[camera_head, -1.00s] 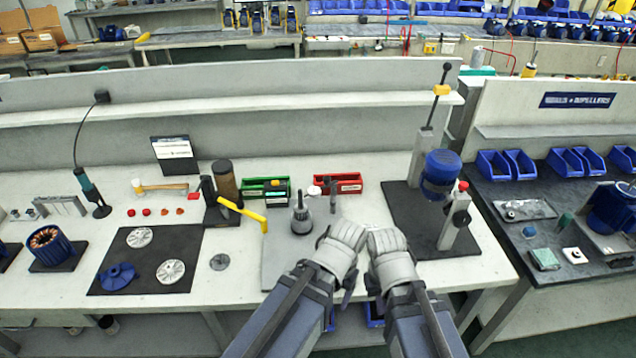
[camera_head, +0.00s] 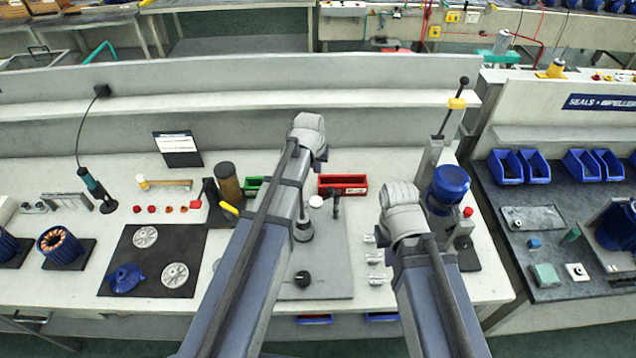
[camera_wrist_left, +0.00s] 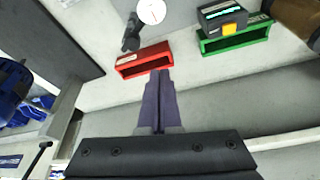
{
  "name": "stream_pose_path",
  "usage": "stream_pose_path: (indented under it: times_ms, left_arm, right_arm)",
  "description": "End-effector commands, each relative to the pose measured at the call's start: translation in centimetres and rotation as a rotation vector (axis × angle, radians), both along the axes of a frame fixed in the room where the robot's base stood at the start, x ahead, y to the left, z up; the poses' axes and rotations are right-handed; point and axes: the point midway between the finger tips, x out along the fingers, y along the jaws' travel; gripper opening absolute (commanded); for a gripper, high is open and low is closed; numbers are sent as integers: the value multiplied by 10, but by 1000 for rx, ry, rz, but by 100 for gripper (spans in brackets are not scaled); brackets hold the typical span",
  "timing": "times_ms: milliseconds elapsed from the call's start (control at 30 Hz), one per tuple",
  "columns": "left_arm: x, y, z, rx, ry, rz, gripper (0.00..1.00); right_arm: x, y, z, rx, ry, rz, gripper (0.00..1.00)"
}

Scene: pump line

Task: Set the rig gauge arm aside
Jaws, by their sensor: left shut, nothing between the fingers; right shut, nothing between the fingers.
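A grey plate (camera_head: 335,240) lies right of the stand, with a dark fitting (camera_head: 303,229) partly hidden behind my left arm. My left gripper (camera_head: 312,138) reaches over the back of the bench, shut and empty; its closed fingers (camera_wrist_left: 160,92) show beside the red bin (camera_wrist_left: 145,60) in the left wrist view. My right gripper (camera_head: 402,205) is shut and empty, over the bench left of the blue motor (camera_head: 449,184).
A white disc (camera_head: 316,201) and a small black tool (camera_head: 336,206) stand in front of the red bin. A brown cylinder (camera_head: 229,184) is by the stand. A tall lever post (camera_head: 430,155) stands at right. A black mat (camera_head: 140,285) with round parts lies at left.

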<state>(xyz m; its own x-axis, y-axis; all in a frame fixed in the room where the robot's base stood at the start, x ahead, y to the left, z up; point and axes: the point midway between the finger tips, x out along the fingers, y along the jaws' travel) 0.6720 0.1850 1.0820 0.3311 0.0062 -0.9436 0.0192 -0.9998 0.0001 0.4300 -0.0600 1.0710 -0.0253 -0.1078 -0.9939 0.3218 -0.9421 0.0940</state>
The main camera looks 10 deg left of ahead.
Motion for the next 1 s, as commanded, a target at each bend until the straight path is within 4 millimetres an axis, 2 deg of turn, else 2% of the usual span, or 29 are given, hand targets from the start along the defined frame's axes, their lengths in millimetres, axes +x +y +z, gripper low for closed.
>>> stream_pose_path:
  times_ms: [267,467,667,1000]
  left_arm:
    - [0,0,-1,0,1,-1,0]
    - [2,-1,-9,0,1,-1,0]
    - [8,0,-29,0,1,-1,0]
    - [25,0,-77,0,1,-1,0]
  right_arm:
    - [0,0,-1,0,0,0,0]
    - [0,0,-9,0,0,2,0]
    - [0,0,-29,-1,0,5,0]
    - [0,0,-77,-1,0,6,0]
